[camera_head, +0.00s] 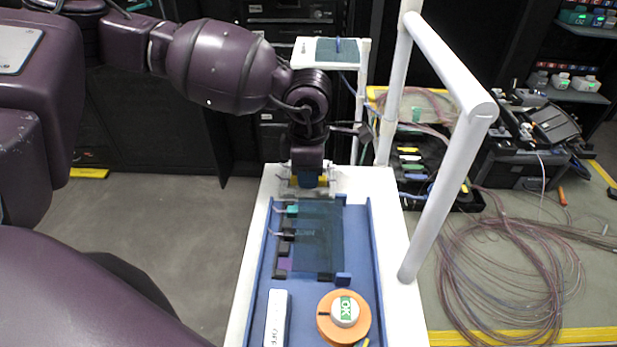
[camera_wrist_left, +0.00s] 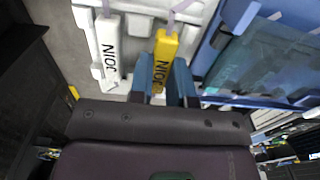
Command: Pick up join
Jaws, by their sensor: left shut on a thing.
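A yellow piece marked JOIN (camera_wrist_left: 166,46) sits between the two blue fingers of my left gripper (camera_wrist_left: 162,88), which is shut on it. In the head view my left gripper (camera_head: 308,181) points down at the far end of the white cart, and a bit of the yellow join (camera_head: 323,181) shows there. A white piece, also marked JOIN (camera_wrist_left: 107,42), is in a white holder (camera_wrist_left: 88,20) to the left of the yellow one. I cannot tell whether the yellow join is clear of the holder. My right gripper is not in view.
The blue tray (camera_head: 374,245) on the cart holds a dark translucent panel (camera_head: 318,235), a white block (camera_head: 277,318) and an orange disc (camera_head: 326,326) with an OK label. A white post frame (camera_head: 440,190) stands on the right. Coiled cables (camera_head: 500,270) lie beyond.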

